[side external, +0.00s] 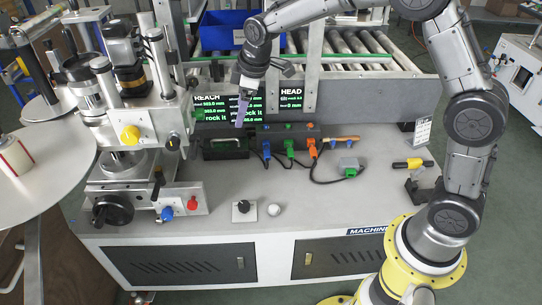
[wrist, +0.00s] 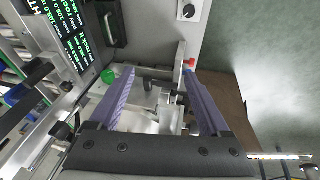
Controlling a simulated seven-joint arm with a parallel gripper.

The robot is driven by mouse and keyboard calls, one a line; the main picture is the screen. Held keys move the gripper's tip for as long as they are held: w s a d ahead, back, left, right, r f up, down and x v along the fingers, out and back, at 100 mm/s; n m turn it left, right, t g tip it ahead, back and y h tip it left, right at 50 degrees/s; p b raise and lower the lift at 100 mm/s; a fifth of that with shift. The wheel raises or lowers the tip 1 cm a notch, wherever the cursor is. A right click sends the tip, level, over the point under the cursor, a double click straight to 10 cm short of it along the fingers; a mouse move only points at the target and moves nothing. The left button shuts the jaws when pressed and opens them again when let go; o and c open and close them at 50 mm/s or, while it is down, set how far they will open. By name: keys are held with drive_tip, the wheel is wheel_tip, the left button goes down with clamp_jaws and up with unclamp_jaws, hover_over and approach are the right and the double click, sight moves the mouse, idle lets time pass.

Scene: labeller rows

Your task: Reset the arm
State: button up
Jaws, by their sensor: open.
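My gripper (side external: 242,110) hangs from my arm above the back of the grey bench (side external: 330,225), in front of the dark display screens (side external: 222,103). In the wrist view my gripper (wrist: 158,72) shows two purple fingers spread wide with nothing between them. Beyond the fingers, parts of the metal labeller (wrist: 150,110) and a red knob (wrist: 190,63) show. In the side view the fingers look apart from the bench top.
The labeller (side external: 130,125) with its knobs stands at the left. A roller conveyor (side external: 355,55) and a blue bin (side external: 225,32) are behind. Coloured plugs with cables (side external: 290,147), a grey connector (side external: 348,164) and a yellow-black tool (side external: 408,163) sit on the bench.

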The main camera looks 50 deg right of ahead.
drive_tip(key=s+d+r+m+t, duration=0.2)
drive_tip(key=s+d+r+m, duration=0.1)
drive_tip(key=s+r, duration=1.2)
drive_tip(key=s+f+m, duration=0.2)
drive_tip(key=s+f, duration=0.1)
drive_tip(key=s, duration=0.6)
drive_tip(key=s+f+m, duration=0.3)
drive_tip(key=s+f, duration=0.1)
drive_tip(key=s, duration=0.6)
drive_tip(key=shift+d+f, duration=0.2)
drive_tip(key=shift+s, duration=0.1)
